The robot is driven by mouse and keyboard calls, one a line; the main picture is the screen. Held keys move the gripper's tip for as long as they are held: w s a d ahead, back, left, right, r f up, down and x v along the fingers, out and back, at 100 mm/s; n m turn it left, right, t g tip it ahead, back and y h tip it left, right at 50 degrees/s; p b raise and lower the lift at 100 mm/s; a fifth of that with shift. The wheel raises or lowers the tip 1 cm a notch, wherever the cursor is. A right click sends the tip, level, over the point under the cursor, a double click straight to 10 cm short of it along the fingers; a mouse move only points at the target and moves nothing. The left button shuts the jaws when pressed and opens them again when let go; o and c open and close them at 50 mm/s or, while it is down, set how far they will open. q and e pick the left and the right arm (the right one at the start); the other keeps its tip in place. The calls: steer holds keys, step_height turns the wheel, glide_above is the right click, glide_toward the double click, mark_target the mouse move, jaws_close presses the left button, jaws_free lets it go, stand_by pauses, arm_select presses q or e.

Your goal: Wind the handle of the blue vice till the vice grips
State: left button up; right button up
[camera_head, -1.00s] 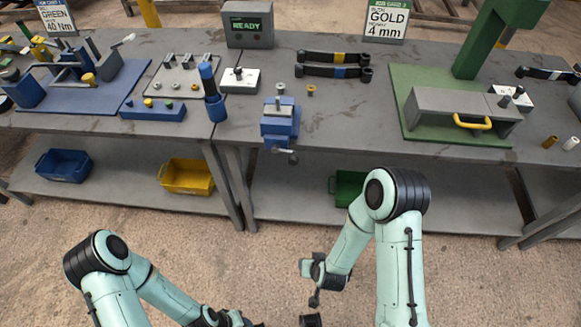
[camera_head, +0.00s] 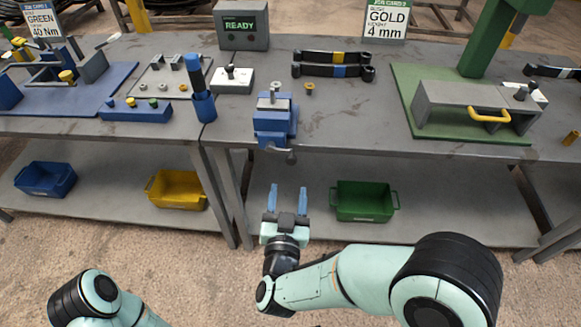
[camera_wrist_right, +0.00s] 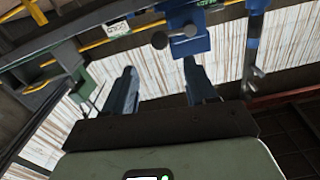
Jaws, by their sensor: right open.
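The blue vice (camera_head: 274,118) stands at the front edge of the grey bench, with a metal piece (camera_head: 275,91) upright at its top. Its handle (camera_head: 291,157) is a short grey bar with a round knob, hanging at the front below the bench top. My right gripper (camera_head: 288,190) is open and empty, below and in front of the vice, with its fingers pointing toward the bench. In the right wrist view the handle (camera_wrist_right: 176,37) and the vice (camera_wrist_right: 186,17) show beyond the two spread fingers (camera_wrist_right: 161,85), apart from them. My left gripper is out of view.
A green bin (camera_head: 363,202) and a yellow bin (camera_head: 177,189) sit on the lower shelf. Right of the vice stands a green press base (camera_head: 437,128); left is a blue tool (camera_head: 201,92) in a holder. A READY box (camera_head: 243,27) stands behind. Bench front edge is close.

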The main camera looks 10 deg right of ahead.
mark_target(291, 162)
steer(key=x, duration=0.8)
steer(key=shift+w+d+f+b, duration=0.1)
steer(key=shift+w+b, duration=0.25)
steer(key=shift+w, duration=0.05)
steer(key=c, duration=1)
